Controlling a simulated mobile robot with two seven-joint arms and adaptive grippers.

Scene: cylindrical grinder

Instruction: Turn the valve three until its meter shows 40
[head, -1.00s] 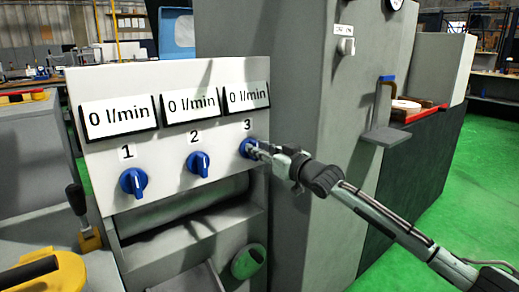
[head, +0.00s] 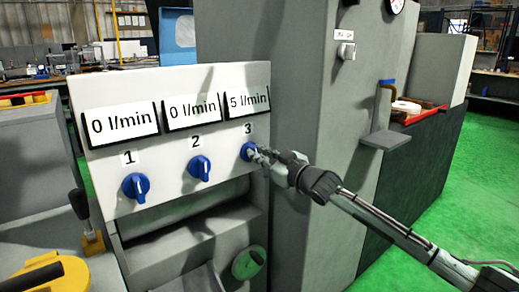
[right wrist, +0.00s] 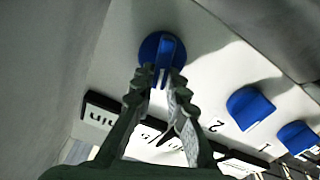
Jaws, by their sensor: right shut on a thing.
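Valve three (head: 248,151) is a blue round knob under the label 3 on the white panel (head: 225,172). Its meter (head: 247,101) above reads 5 l/min. My right gripper (head: 257,154) is at this knob, coming in from the right, and is shut on it. In the right wrist view, the fingers (right wrist: 161,78) sit on both sides of the raised grip of the blue valve three knob (right wrist: 163,50). My left gripper is not in view.
Knobs 1 (head: 136,187) and 2 (head: 199,168) sit to the left on the same panel, their meters (head: 121,122) (head: 191,113) both reading 0 l/min. A grey machine wall (head: 300,110) stands close right of the panel. Open green floor (head: 470,190) lies at the far right.

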